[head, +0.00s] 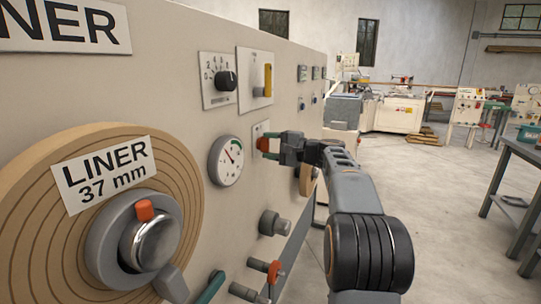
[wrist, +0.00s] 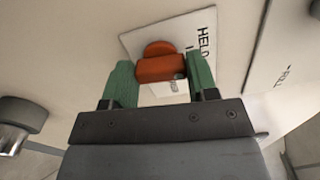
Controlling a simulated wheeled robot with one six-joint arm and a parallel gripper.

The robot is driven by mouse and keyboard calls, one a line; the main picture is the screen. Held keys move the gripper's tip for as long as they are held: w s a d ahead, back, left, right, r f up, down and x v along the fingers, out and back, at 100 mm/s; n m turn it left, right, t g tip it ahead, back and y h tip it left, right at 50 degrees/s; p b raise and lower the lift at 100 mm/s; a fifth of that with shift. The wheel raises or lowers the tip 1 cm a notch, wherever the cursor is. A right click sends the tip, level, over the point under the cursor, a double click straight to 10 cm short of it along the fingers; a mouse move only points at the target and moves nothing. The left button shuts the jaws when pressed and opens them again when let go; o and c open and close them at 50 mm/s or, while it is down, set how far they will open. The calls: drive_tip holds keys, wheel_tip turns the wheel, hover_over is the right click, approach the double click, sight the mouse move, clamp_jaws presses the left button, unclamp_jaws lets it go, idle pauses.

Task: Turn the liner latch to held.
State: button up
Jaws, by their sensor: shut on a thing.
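The liner latch is an orange-red handle (wrist: 161,68) with a rounded end, on a white plate (wrist: 184,32) on the machine's beige panel. The plate carries the word HELD at its right in the wrist view; the rest of its lettering is hidden. My gripper (wrist: 158,78) has its green fingers on both sides of the handle and is shut on it. In the head view my gripper (head: 268,146) is at the plate just right of a dial gauge, and a bit of the orange handle (head: 263,144) shows.
The dial gauge (head: 226,160) sits close left of my gripper. A large liner roll (head: 38,180) labelled LINER 37 mm is at far left. Below are dark knobs (head: 273,223) and a red-tipped fitting (head: 273,270). The floor (head: 440,200) right of my arm is open.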

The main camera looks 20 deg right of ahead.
drive_tip(key=shift+f+n+b, duration=0.15)
drive_tip(key=shift+n+b, duration=0.35)
drive_tip(key=shift+n, duration=0.4)
drive_tip(key=o, duration=0.9)
drive_tip(key=shift+o, duration=0.2)
drive_tip(key=v, duration=1.4)
drive_tip(key=shift+p, duration=0.3)
drive_tip(key=shift+a, duration=0.1)
